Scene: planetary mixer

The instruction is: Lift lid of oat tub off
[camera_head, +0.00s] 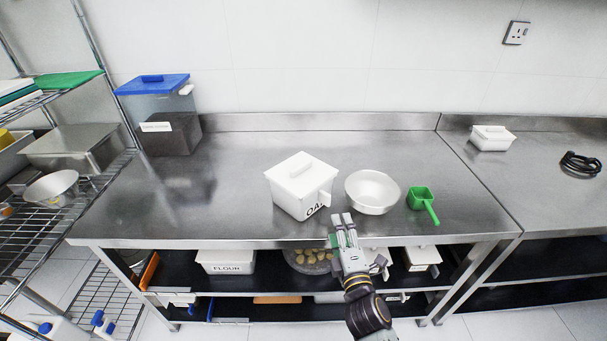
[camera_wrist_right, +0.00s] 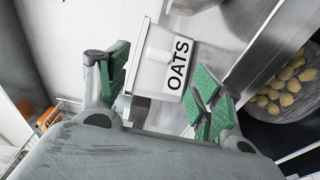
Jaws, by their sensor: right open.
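The white oat tub (camera_head: 297,203) stands on the steel table, left of the white bowl. A white tab juts from the tub's front right side, partly over the OATS label. The tub and label also show in the right wrist view (camera_wrist_right: 178,68). My right gripper (camera_head: 342,220) is at the table's front edge, in front and to the right of the tub. Its green-padded fingers (camera_wrist_right: 163,88) are spread and hold nothing. My left gripper is not in view.
A white bowl (camera_head: 372,191) and a green scoop (camera_head: 421,199) stand right of the tub. A blue-lidded bin (camera_head: 168,130) is at the back left. A small white tub (camera_head: 491,138) and black cable (camera_head: 580,163) lie on the right table. The table's left middle is clear.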

